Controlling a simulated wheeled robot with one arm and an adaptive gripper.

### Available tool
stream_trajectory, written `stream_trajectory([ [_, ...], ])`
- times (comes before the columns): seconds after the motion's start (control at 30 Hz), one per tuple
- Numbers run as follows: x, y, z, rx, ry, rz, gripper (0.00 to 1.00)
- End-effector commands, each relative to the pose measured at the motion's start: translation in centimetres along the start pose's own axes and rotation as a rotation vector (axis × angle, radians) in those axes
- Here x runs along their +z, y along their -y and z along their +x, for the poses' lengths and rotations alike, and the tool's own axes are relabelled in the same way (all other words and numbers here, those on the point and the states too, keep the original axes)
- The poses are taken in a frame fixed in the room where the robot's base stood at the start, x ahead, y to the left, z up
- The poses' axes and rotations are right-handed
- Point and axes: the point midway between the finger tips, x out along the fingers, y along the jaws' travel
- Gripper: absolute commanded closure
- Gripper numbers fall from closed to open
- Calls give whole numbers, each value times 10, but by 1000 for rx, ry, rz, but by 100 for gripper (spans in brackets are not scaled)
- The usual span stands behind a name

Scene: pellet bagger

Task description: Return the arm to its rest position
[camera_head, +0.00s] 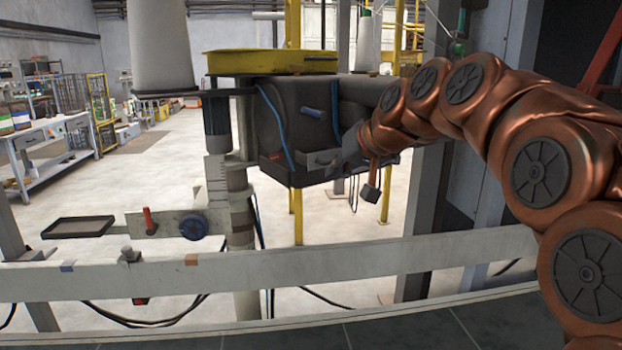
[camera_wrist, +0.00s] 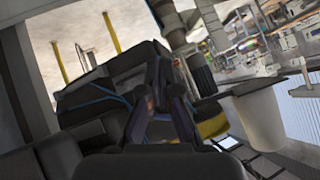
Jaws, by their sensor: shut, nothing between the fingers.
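My copper-coloured arm reaches in from the right in the head view, and its end is in front of the dark bagger housing (camera_head: 300,110). My gripper (camera_wrist: 165,75) shows in the wrist view as two dark fingers close together, shut and empty. The dark housing with blue hoses fills the middle of the wrist view (camera_wrist: 110,85) beyond the fingers. In the head view the gripper is hard to make out against the grey and dark machine parts. I cannot tell whether it touches the housing.
A yellow ring (camera_head: 270,62) tops the housing, beside a grey column (camera_head: 240,200). A pale rail (camera_head: 330,270) crosses in front. A small tray (camera_head: 78,227) sits at left. A workbench (camera_head: 45,150) stands farther back left. Open pale floor (camera_head: 140,185) lies between.

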Motion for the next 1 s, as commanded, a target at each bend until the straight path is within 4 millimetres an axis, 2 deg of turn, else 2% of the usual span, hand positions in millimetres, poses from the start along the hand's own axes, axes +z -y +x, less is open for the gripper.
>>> stream_trajectory([
  [0.03, 7, 4, -16, 17, 40, 6, 100],
  [0.27, 80, -2, -52, 106, 241, 35, 100],
  [0.47, 147, -8, -96, 190, 410, 63, 100],
  [0.67, 215, -15, -150, 276, 577, 99, 100],
  [0.8, 262, -18, -193, 339, 694, 126, 100],
  [1.0, 322, -21, -247, 413, 836, 163, 100],
])
